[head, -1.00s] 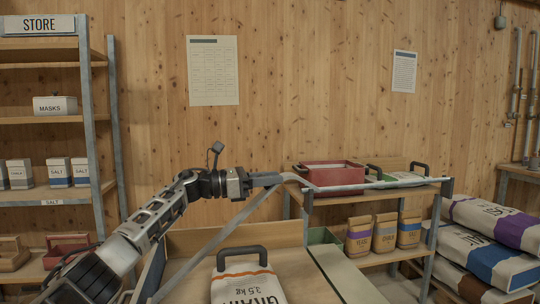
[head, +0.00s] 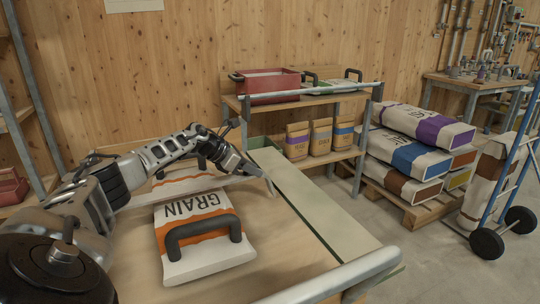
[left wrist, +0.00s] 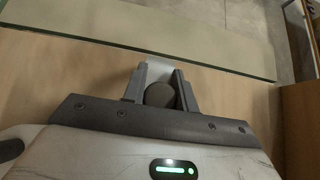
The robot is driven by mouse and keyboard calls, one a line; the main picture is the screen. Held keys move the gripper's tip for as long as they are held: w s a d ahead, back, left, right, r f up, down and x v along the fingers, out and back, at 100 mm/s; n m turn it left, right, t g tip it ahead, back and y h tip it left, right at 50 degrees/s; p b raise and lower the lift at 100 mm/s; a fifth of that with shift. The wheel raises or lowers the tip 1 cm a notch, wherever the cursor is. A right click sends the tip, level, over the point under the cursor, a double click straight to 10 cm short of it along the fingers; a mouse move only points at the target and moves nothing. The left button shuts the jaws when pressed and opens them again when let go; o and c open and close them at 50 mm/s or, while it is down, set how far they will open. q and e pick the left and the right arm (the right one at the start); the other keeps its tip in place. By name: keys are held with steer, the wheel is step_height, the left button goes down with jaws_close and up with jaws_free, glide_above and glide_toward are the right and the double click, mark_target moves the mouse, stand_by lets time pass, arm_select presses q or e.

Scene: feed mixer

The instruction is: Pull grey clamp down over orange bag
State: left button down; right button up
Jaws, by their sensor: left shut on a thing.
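The orange bag (head: 205,228) lies flat on the bench. It is white with orange bands, the word GRAIN and dark handles. The grey clamp (head: 188,191) is a flat pale bar lying low across the bag's middle, between its far orange band and the lettering. Whether it presses on the bag is not clear. My left gripper (head: 258,171) is at the bar's right end, beside the bag. In the left wrist view the gripper (left wrist: 159,94) is shut on the clamp's dark round grip (left wrist: 160,94). My right gripper is out of view.
A pale green strip (head: 310,205) runs along the bench's right side. A grey tube (head: 345,278) crosses the near right corner. Behind stands a shelf with a red crate (head: 268,86) and small bags (head: 320,136). Stacked sacks (head: 405,152) and a hand truck (head: 508,190) stand right.

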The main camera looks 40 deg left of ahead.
arm_select(q)
steer(key=shift+s+a+f, duration=0.1)
steer(key=shift+f, duration=0.7)
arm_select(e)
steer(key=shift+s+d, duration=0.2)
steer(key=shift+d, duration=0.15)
arm_select(q)
steer(key=shift+f+g, duration=0.15)
steer(key=shift+g, duration=0.15)
steer(key=c, duration=1.1)
jaws_free()
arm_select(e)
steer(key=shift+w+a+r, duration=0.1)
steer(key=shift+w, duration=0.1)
